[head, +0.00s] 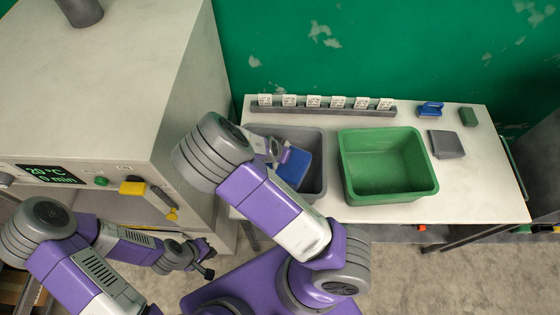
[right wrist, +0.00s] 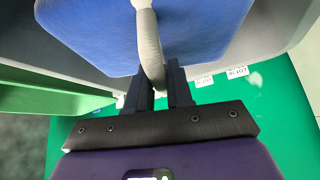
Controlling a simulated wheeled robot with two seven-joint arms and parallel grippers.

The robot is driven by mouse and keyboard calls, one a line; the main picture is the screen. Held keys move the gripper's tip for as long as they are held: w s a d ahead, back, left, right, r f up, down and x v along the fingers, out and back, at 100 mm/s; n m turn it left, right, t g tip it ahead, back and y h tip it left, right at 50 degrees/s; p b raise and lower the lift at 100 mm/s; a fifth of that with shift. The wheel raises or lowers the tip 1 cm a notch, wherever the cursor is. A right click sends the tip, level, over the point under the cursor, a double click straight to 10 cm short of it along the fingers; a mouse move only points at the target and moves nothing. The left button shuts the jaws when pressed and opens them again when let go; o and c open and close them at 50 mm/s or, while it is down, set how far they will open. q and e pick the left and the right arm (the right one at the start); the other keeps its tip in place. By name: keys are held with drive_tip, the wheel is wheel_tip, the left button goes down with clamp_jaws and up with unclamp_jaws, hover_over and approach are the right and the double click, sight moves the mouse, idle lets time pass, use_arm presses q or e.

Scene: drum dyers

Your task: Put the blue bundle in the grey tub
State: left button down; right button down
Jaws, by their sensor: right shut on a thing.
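The blue bundle (head: 293,168) is a flat blue block with a pale strap, seen close in the right wrist view (right wrist: 120,30). The grey tub (head: 316,146) stands at the left end of the white table. My right gripper (right wrist: 160,78) is shut on the bundle's strap, and in the head view the bundle is over or inside the tub's mouth. I cannot tell whether it touches the tub floor. My right arm hides the tub's left and front parts. My left gripper (head: 206,260) is empty, its fingers apart, low in front of the machine.
A green tub (head: 430,165) stands right of the grey one. A grey bundle (head: 446,144), a small blue item (head: 430,109) and a green block (head: 468,117) lie farther right. A label rack (head: 322,109) runs behind the tubs. A machine (head: 100,70) with a yellow handle stands left.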

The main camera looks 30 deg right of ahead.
wheel_tip(320, 180, down, 4)
drive_tip(key=shift+f, duration=0.1)
drive_tip(key=shift+w+f, duration=0.15)
drive_tip(key=shift+f, duration=0.25)
drive_tip(key=shift+f+b, duration=0.1)
drive_tip(key=shift+b, duration=0.25)
drive_tip(key=c, duration=1)
unclamp_jaws()
drive_tip(key=shift+r, duration=0.25)
drive_tip(key=p+v, duration=0.2)
drive_tip(key=v, duration=1)
drive_tip(key=shift+f+p, duration=0.1)
drive_tip(key=shift+p, duration=0.2)
